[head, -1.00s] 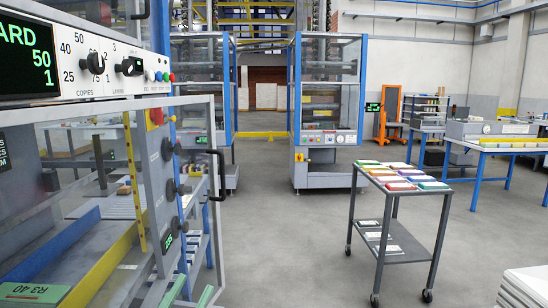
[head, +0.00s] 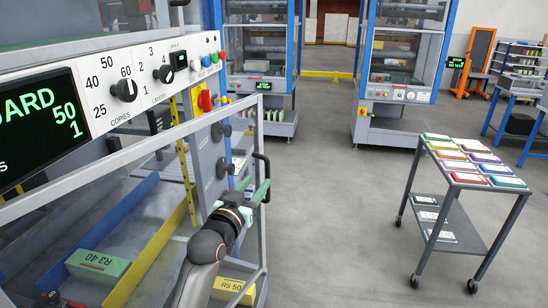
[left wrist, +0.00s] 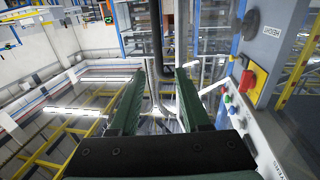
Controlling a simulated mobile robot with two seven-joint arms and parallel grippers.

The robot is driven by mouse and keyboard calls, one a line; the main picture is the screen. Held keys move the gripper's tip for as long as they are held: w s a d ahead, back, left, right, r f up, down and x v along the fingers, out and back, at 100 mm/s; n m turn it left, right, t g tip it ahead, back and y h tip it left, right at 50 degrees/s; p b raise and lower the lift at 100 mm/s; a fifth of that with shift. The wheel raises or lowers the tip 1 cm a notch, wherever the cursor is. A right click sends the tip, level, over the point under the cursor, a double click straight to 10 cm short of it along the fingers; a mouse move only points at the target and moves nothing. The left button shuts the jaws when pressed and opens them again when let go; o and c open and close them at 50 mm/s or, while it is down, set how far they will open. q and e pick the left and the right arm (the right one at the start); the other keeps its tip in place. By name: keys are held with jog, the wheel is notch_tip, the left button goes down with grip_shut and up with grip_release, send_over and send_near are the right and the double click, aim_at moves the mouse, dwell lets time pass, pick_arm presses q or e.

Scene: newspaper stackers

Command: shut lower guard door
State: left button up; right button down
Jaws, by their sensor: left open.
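The lower guard door (head: 262,235) is a clear panel in a grey frame on the near machine at the left of the head view. It appears to stand out at an angle from the machine. Its black handle (head: 265,166) is on the right edge of the frame. My left gripper (head: 256,188) is open at the handle, with green fingers. In the left wrist view, a black bar, apparently the handle (left wrist: 157,40), lies between the lines of the open fingers of my left gripper (left wrist: 160,74). Contact cannot be told. My right gripper is not in view.
The control panel (head: 100,75) with knobs and buttons sits above the door. A red switch (head: 205,100) is beside it. Inside are a green block (head: 97,265) and a yellow block (head: 232,290). A cart (head: 447,180) with coloured stacks stands right; floor between is clear.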

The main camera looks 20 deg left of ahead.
aim_at(268, 168)
pick_arm(q)
jog(key=w, duration=0.7)
jog(key=w+a+p, duration=0.1)
jog(key=w, duration=0.3)
grip_shut()
dwell(1.3)
